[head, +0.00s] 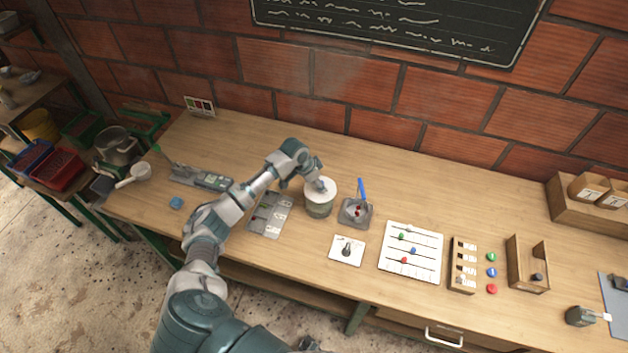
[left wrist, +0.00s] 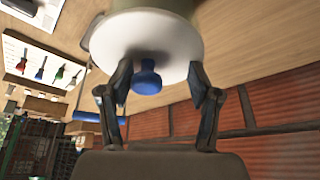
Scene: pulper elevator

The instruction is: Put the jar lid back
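The jar (head: 318,209) is a grey-green pot standing on the workbench. Its round white lid (head: 312,189) lies over the mouth; whether it is fully seated cannot be told. In the left wrist view the lid (left wrist: 178,44) fills the upper middle, with the jar body behind it and a blue knob (left wrist: 147,76) at its centre. My left gripper (head: 323,185) is above the lid. Its two fingers, seen in the left wrist view (left wrist: 160,80), are spread on either side of the knob with gaps, holding nothing. My right gripper is not seen.
Close right of the jar is a grey tray (head: 347,217) with a blue-handled tool (head: 362,190). A grey panel (head: 268,226) lies to its left, a white card (head: 346,250) in front. A bead board (head: 410,252) stands further right. Bare bench lies behind the jar.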

